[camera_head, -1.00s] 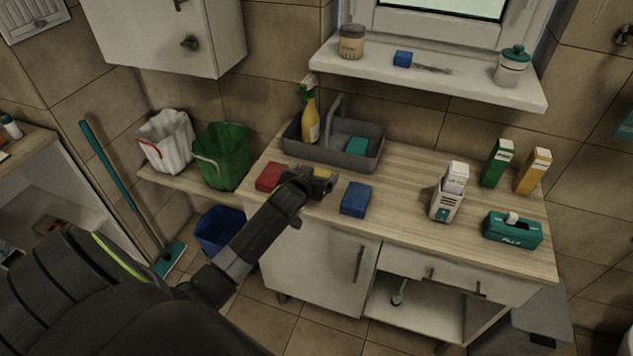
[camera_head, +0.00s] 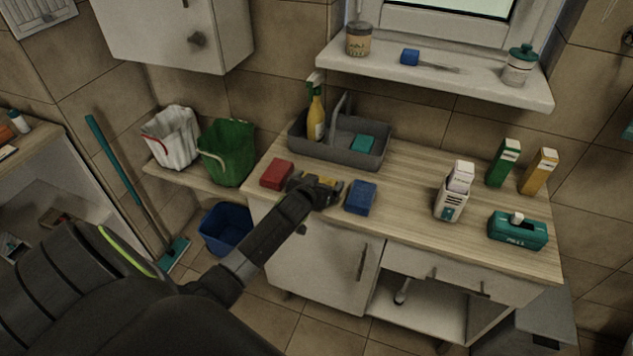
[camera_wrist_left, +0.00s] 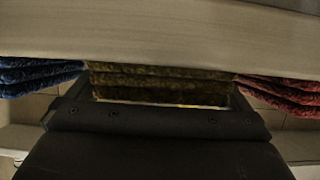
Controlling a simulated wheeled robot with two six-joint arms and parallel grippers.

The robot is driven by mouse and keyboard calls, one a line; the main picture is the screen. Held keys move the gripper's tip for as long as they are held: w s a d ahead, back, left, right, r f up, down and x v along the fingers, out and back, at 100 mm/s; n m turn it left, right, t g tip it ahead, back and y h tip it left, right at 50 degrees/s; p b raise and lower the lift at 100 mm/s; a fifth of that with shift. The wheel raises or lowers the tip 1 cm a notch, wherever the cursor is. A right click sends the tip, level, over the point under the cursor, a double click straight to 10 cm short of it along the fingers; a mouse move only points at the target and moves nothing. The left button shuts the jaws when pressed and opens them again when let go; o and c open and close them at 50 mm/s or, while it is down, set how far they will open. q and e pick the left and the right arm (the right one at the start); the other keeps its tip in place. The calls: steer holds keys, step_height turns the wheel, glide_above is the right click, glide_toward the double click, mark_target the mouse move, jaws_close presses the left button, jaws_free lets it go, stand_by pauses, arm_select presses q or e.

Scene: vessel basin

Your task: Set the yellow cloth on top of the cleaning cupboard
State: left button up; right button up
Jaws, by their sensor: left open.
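The yellow cloth (camera_head: 327,181) lies on the wooden worktop between the red cloth (camera_head: 277,174) and the blue cloth (camera_head: 361,197), mostly hidden by my gripper. My left gripper (camera_head: 318,189) is open, low at the yellow cloth. The wrist view shows the folded yellow cloth (camera_wrist_left: 160,84) in front of the jaw opening; I cannot tell whether the fingers touch it. A white wall cupboard (camera_head: 160,35) hangs at the upper left, and a white cupboard (camera_head: 335,268) stands under the worktop. I cannot tell which is the cleaning cupboard. My right gripper is not in view.
A grey caddy (camera_head: 365,158) with a yellow spray bottle (camera_head: 316,118) stands behind the cloths. A white bottle (camera_head: 452,197), cartons and a teal box (camera_head: 517,230) stand to the right. Buckets and a mop are at the left. The worktop between the blue cloth and white bottle is clear.

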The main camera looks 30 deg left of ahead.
arm_select(q)
steer(key=shift+r, duration=0.3)
steer(key=shift+s, duration=0.35)
steer(key=v, duration=1.1)
steer(key=shift+s+d, duration=0.15)
steer(key=shift+s, duration=0.05)
steer(key=s+d+f+m+g, duration=0.15)
steer(key=s+f, duration=0.35)
steer(key=f, duration=0.5)
steer(key=s+f+g+h, duration=0.15)
steer(key=s+f, duration=0.35)
steer(key=f, duration=0.5)
steer(key=s+d+f+g, duration=0.15)
steer(key=s+f, duration=0.35)
steer(key=f, duration=0.5)
steer(key=s+f+g, duration=0.2)
steer(key=s+f, duration=0.2)
steer(key=s, duration=0.5)
steer(key=s+d+f+g, duration=0.1)
steer(key=s+f+g, duration=0.2)
steer(key=s, duration=0.6)
steer(key=s+d+f+g, duration=0.1)
steer(key=s+f+g, duration=0.1)
steer(key=s+f, duration=0.5)
steer(key=s, duration=0.2)
steer(key=shift+s+f, duration=0.25)
steer(key=shift+s, duration=0.05)
steer(key=shift+m+h, duration=0.25)
